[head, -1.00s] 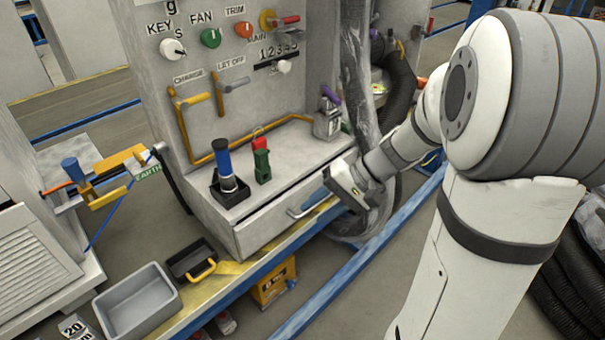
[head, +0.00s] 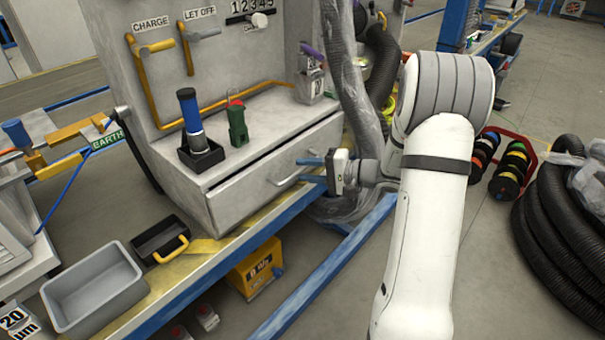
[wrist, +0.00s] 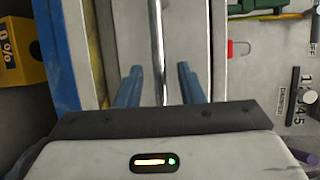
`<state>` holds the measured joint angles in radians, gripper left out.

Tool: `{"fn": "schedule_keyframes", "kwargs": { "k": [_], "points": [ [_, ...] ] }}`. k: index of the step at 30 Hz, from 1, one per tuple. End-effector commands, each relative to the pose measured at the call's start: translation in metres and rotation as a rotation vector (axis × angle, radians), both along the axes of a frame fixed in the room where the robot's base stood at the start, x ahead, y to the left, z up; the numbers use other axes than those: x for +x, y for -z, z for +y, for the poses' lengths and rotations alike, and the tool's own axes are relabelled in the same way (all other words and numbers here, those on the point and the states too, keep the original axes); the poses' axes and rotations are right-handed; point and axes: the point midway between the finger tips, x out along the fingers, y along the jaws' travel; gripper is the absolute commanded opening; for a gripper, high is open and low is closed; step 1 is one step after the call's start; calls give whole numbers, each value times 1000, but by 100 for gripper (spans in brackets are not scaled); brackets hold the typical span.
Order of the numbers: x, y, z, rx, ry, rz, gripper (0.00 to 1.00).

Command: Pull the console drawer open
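The console drawer (head: 255,190) is a grey front below the console's ledge and looks closed. Its silver bar handle (head: 285,179) sticks out from the front. My gripper (head: 311,170) is at the right part of the handle, with its blue fingers pointing at the drawer. In the wrist view my gripper (wrist: 160,82) has its two blue fingers apart, one on each side of the handle bar (wrist: 157,35). Gaps show between the bar and both fingers. The right end of the handle is hidden behind my gripper in the head view.
On the ledge stand a blue-handled tool in a black holder (head: 200,155), a green padlock (head: 237,124) and a grey box (head: 309,86). A blue rail (head: 340,262) runs below. A yellow box (head: 255,272) sits under the bench. A grey bin (head: 95,290) is at lower left.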

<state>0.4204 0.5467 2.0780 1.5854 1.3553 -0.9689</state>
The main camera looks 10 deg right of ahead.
Motion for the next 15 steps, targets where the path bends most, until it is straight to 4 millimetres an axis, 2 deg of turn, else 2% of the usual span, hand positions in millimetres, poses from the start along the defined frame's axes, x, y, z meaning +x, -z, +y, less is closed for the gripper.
{"fn": "schedule_keyframes", "kwargs": {
  "k": [5, 14, 15],
  "points": [
    [8, 4, 14, -1, 0, 1, 34],
    [9, 3, 15, -1, 1, 0, 34],
    [9, 3, 15, -1, 1, 0, 31]
  ]
}}
